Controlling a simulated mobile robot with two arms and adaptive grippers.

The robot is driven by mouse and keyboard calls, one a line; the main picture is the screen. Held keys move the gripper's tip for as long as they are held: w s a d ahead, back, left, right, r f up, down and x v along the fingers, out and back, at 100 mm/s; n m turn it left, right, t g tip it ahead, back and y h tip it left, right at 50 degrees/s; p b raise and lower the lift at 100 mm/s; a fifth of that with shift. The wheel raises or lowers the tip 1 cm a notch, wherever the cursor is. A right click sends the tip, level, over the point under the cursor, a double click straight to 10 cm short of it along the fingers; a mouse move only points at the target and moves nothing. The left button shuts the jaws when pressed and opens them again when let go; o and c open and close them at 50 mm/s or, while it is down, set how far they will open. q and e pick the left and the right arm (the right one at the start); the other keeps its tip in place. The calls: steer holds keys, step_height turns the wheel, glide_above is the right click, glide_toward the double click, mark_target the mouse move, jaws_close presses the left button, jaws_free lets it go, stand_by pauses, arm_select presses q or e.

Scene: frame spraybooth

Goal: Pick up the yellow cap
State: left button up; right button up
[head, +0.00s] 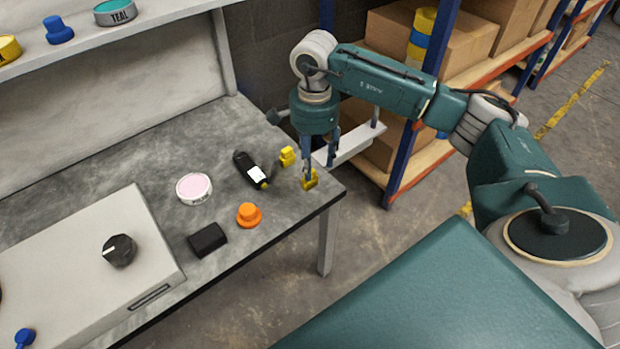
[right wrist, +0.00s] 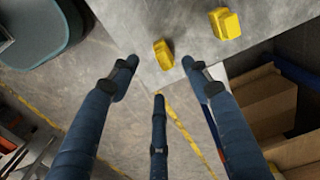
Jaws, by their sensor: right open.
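Two small yellow pieces lie near the right corner of the grey workbench (head: 275,235); which one is the cap I cannot tell for sure. The nearer yellow piece (head: 310,181) is right under my right gripper (head: 320,165) in the head view and partly covered by a finger. In the right wrist view this piece (right wrist: 163,54) lies by the table edge, just beyond the spread fingertips of my right gripper (right wrist: 158,75). The other yellow piece (head: 287,156) is further in and also shows in the right wrist view (right wrist: 225,23). My right gripper is open and empty. My left gripper is out of view.
A black device with a label (head: 250,168), a pink-topped tin (head: 194,188), an orange cap (head: 249,215) and a black block (head: 207,239) lie close by. A grey box with a knob (head: 80,265) stands left. Shelving with cartons (head: 470,45) stands behind my right arm.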

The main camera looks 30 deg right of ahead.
mark_target(306, 186)
steer(key=f, duration=0.4)
steer(key=f+b, duration=0.1)
steer(key=f, duration=0.1)
steer(key=shift+w+a+f, duration=0.2)
steer(key=shift+a+f, duration=0.05)
steer(key=shift+f, duration=0.15)
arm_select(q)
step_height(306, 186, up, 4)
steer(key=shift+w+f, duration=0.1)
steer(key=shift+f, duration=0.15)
arm_select(e)
steer(key=c, duration=0.9)
